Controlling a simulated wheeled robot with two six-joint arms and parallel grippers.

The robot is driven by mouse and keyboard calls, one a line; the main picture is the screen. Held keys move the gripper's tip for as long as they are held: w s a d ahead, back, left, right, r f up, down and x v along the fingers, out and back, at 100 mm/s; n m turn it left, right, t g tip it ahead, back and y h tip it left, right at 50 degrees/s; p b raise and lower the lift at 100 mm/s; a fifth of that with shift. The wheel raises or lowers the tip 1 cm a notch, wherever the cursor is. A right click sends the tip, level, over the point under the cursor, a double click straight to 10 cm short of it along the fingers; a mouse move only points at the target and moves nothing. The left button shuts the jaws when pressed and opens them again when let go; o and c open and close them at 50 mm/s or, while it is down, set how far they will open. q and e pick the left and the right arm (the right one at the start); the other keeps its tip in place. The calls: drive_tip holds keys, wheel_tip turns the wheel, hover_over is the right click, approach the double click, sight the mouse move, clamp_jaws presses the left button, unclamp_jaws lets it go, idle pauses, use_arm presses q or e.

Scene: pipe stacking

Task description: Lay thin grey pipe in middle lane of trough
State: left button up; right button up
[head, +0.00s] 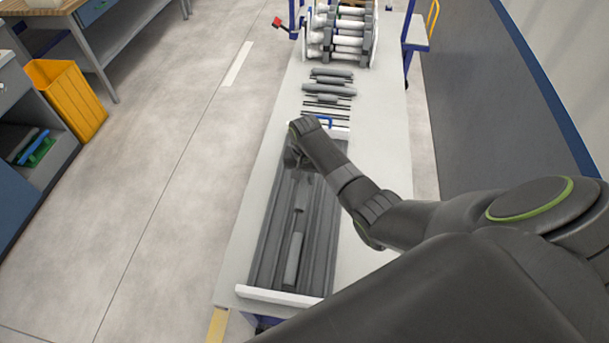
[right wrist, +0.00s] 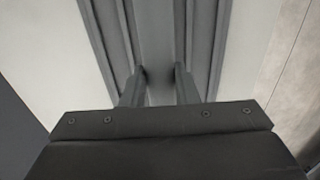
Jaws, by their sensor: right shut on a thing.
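The grey trough (head: 262,250) lies lengthwise on the white table, with long parallel lanes. A thin grey pipe (head: 294,258) lies along the middle of the trough, with a wider part at the near end and a narrower stretch farther on. My right gripper (head: 298,166) is low over the far part of the trough, shut on the thin grey pipe. In the right wrist view my fingertips (right wrist: 161,72) reach down between the lane walls; the held part is hard to make out there. My left gripper is not in view.
Several grey pipes and rods (head: 328,92) lie across the table beyond the trough. A rack of pale rollers (head: 345,40) stands at the far end. White end bars (head: 278,296) edge the trough. An orange bin (head: 66,95) stands on the floor at left.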

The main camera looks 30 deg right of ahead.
sight(306, 189)
wheel_tip(306, 189, down, 7)
drive_tip(key=b, duration=0.7)
drive_tip(key=shift+d+r, duration=0.15)
drive_tip(key=shift+r, duration=0.05)
drive_tip(key=shift+f, duration=0.4)
drive_tip(key=shift+f+b, duration=0.6)
drive_tip(key=shift+f, duration=0.35)
drive_tip(key=shift+s, duration=0.1)
drive_tip(key=o, duration=1)
drive_tip(key=shift+o, duration=0.2)
drive_tip(key=shift+f, duration=0.1)
